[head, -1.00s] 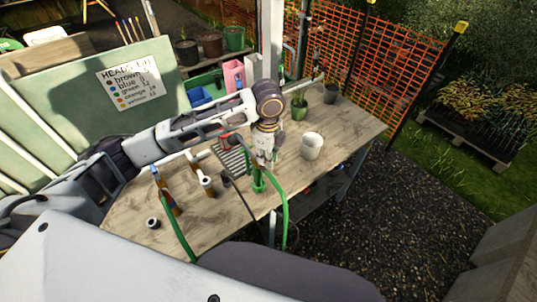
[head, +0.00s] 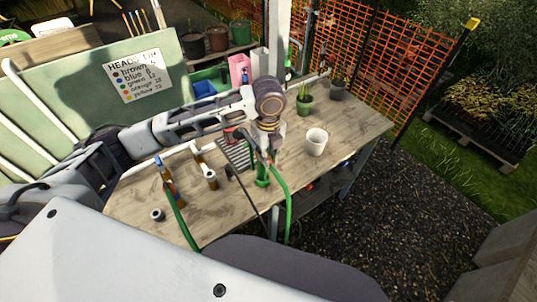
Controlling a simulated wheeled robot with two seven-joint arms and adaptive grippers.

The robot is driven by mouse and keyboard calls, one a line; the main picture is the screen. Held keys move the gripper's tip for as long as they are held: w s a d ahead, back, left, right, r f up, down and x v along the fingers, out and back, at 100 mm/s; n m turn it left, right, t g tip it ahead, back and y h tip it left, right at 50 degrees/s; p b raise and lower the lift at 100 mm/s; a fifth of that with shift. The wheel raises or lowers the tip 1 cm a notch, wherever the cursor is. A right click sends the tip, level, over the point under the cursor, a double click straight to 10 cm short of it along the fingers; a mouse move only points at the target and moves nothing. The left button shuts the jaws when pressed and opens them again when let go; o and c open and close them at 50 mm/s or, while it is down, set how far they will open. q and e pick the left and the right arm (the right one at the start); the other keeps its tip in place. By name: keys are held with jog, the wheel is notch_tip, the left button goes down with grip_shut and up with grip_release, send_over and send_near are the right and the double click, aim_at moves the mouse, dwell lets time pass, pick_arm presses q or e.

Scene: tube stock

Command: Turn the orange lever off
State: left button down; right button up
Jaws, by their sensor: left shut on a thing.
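My left gripper (head: 265,151) comes down onto the wooden bench from the left, at the top of an upright green fitting (head: 262,176). It is shut on a small part there, apparently a lever. My wrist hides most of it, and I cannot make out its orange colour or its angle. A green hose (head: 284,205) runs from beside the fitting over the bench's front edge. Two more standpipes stand to the left: one with blue and red parts (head: 168,186) and one brownish with a white pipe (head: 205,167). My right gripper is not in view.
The bench (head: 225,208) also holds a white pot (head: 316,142), a potted plant (head: 304,104), a grey grate (head: 238,154) and a dark ring (head: 157,215). A colour list (head: 138,76) is on the green panel behind.

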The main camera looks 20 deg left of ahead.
pick_arm(q)
jog(key=c, duration=1.4)
grip_release()
jog(key=shift+r, duration=6.05)
jog(key=shift+s+f, duration=0.1)
